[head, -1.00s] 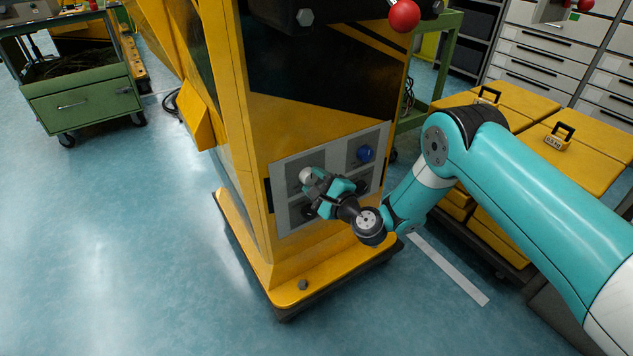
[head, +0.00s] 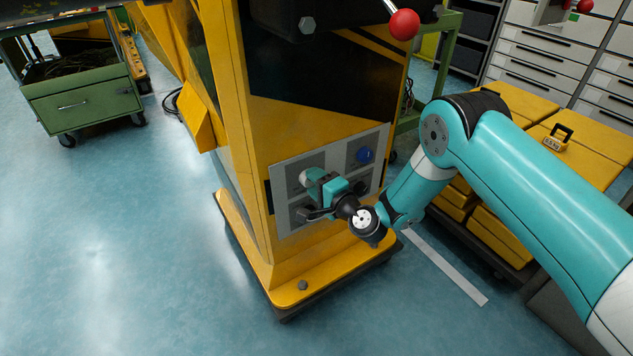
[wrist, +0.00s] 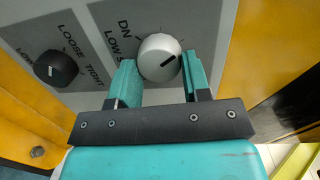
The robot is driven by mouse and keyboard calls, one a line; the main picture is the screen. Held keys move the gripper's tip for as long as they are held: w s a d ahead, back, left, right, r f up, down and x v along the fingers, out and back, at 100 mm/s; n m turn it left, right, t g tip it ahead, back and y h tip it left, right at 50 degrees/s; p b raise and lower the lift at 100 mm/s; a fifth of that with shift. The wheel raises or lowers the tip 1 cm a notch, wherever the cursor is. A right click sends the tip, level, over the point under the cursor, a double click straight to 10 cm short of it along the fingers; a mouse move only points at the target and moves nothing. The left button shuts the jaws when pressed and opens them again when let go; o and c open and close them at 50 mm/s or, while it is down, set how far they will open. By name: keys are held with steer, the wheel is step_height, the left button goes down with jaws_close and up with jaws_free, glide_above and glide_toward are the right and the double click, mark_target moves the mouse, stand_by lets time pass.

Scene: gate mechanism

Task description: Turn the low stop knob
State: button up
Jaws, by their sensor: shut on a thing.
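The low stop knob (wrist: 160,55) is pale grey-white with a dark pointer line. It sits on a grey panel (head: 283,217) beside the printed words DN and LOW. My gripper (wrist: 158,68) has its two teal fingers on either side of the knob and is shut on it. In the head view, my gripper (head: 312,184) reaches the left part of the panel. It hides most of the low stop knob there; only a pale edge shows.
A black knob (wrist: 56,68) marked LOOSE and TIGHT is beside the low stop knob. A blue knob (head: 365,155) is at the panel's upper right. The yellow machine base (head: 290,293) juts out below. A red ball handle (head: 404,24) is above.

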steer(key=n, duration=0.4)
steer(key=shift+r+n+h, duration=0.1)
steer(key=shift+n+h, duration=0.2)
stand_by(0.4)
steer(key=o, duration=0.9)
steer(key=shift+o, duration=0.2)
steer(key=shift+s, duration=0.15)
